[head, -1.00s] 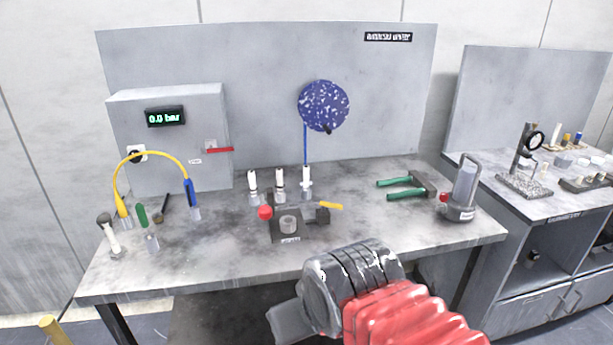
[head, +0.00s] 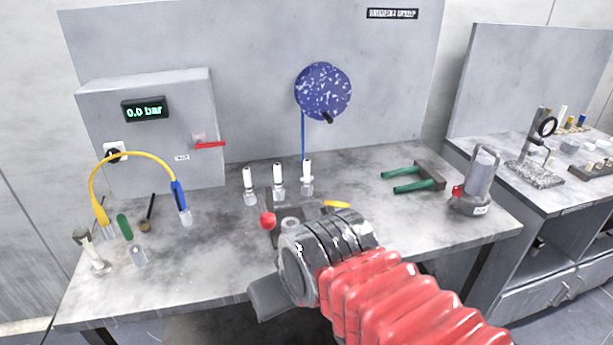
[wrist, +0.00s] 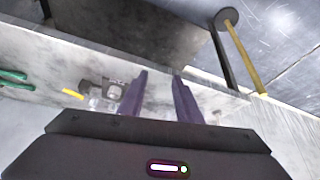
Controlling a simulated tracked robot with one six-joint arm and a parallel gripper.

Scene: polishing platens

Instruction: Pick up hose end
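A yellow hose (head: 138,155) arches over the left of the bench in the head view. Its blue end (head: 180,195) points down into a clear holder, and its yellow end (head: 101,212) stands at the left. A thin blue hose (head: 303,137) hangs from the speckled blue reel (head: 323,92) to a white-tipped fitting (head: 307,171). I cannot tell which of these is the hose end meant. My gripper shows in the wrist view (wrist: 160,74) with two purple fingers apart and nothing between them. In the head view it is near the bench's front edge, its fingers hidden.
A grey box with a pressure display (head: 145,108) and red lever (head: 210,145) stands at the back left. A red-knobbed fixture (head: 268,220), green-handled tool (head: 405,180) and grey cylinder device (head: 478,180) are on the bench (head: 225,255). The wrist view shows a yellow post (wrist: 243,55).

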